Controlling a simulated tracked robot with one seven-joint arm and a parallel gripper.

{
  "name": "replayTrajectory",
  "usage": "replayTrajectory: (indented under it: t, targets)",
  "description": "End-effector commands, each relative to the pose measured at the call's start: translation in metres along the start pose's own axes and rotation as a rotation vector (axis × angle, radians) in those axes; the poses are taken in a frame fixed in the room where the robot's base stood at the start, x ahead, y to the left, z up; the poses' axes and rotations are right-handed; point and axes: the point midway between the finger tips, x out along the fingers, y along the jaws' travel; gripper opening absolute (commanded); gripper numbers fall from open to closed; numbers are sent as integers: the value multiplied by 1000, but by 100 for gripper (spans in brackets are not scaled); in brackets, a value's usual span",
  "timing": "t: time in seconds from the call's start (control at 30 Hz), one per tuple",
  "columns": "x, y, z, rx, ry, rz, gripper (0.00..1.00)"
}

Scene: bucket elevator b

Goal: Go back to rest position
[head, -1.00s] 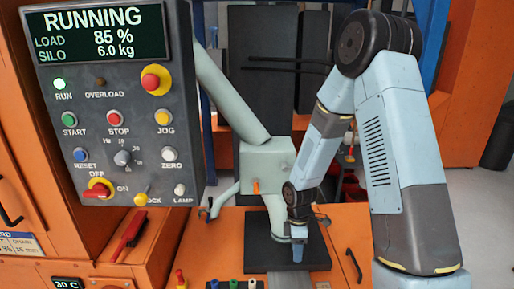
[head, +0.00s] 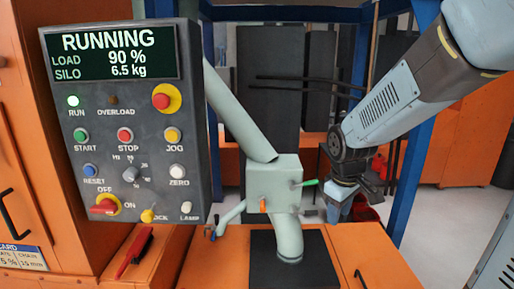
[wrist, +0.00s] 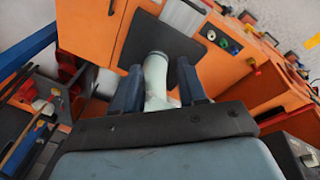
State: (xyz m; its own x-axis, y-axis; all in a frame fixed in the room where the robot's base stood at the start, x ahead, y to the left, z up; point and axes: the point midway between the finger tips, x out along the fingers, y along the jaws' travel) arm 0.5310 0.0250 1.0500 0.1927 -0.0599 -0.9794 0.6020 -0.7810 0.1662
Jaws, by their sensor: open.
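My gripper (head: 339,203) is at the right of the pale green valve box (head: 272,184) in the head view, above the back edge of the orange bench. In the wrist view my gripper (wrist: 155,88) is open, its two blue fingers apart with nothing held. The pale spout (wrist: 156,80) shows between and beyond the fingers, apart from them as far as I can tell. The control panel (head: 125,125) at the left reads RUNNING, load 90 %, silo 6.5 kg, with the RUN lamp lit green.
The orange bench (head: 370,262) lies below, with a black plate (head: 265,270) under the spout. A green-tipped lever (head: 306,183) sticks out of the valve box toward my gripper. A blue frame post (head: 418,150) and a red item (head: 365,212) are behind the arm.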

Motion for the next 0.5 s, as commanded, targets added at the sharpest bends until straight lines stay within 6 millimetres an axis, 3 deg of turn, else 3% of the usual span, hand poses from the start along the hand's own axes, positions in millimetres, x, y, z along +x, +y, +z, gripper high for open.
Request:
replayTrajectory:
  t: [0.1,0.5]
  targets:
    - [-30,-2,13,101,43,26,41]
    - [-107,-20,66,436,187,61,41]
